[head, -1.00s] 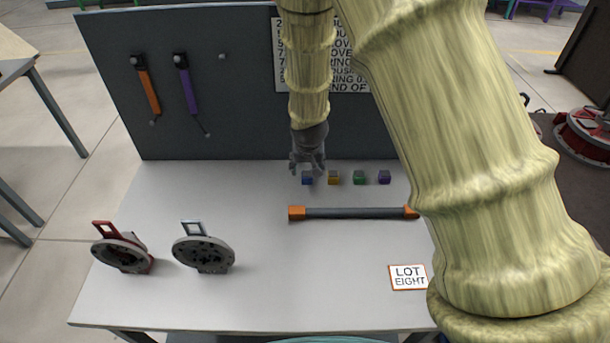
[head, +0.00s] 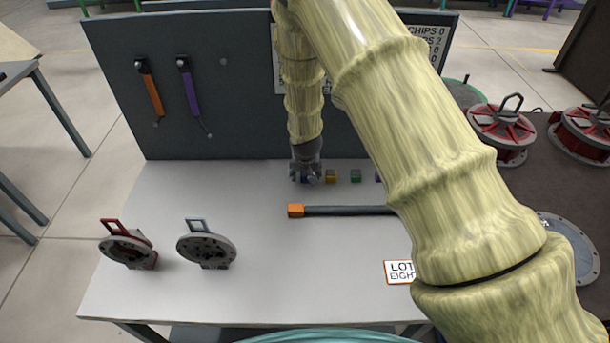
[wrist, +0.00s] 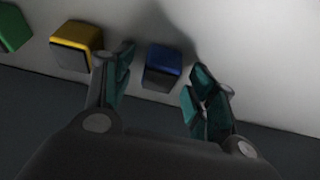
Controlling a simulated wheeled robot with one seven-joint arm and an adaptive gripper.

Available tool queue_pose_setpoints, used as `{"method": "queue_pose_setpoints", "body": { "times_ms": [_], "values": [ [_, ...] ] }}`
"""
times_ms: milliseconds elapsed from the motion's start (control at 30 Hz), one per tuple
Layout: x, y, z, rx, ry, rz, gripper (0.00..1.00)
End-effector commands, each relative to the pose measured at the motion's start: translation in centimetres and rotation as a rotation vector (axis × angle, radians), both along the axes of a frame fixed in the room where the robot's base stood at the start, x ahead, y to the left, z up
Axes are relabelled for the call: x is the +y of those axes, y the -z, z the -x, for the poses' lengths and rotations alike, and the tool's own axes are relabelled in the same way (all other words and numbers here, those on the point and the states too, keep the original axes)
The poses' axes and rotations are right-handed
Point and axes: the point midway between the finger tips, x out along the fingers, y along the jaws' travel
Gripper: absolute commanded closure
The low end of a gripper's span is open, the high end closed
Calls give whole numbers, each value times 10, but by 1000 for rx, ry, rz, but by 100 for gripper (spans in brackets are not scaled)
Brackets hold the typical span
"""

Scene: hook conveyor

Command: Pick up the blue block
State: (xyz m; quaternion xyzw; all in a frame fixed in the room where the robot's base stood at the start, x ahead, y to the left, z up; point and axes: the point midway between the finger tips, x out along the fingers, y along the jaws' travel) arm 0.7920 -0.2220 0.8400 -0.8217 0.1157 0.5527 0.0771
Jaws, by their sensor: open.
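The blue block (wrist: 162,66) lies on the light table and shows between the two spread fingers of my gripper (wrist: 158,88) in the wrist view. The fingers have teal pads, one on each side of the block, and I see a gap on both sides. In the head view my gripper (head: 306,178) is low over the table, and it hides most of the blue block. I cannot tell how far the fingertips are above the table.
A yellow block (wrist: 77,40) sits close beside the left finger, with a green block (wrist: 12,28) beyond it. A dark bar with orange ends (head: 345,211) lies in front. The dark upright board (head: 220,110) stands behind. The table's left front (head: 170,300) is clear.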

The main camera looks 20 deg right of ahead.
Motion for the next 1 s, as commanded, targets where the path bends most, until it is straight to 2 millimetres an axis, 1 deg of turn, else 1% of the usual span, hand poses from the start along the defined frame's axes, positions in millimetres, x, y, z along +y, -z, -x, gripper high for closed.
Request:
{"method": "queue_pose_setpoints", "body": {
  "times_ms": [300,367,500,600,867,1000],
  "values": [
    [-1,2,-1,0,1,0,43],
    [-1,2,0,0,1,0,52],
    [0,2,-1,0,1,0,77],
    [0,2,-1,-1,1,0,92],
    [-1,1,-1,-1,1,0,93],
    [-1,-4,-1,-3,1,0,93]
  ]
}}
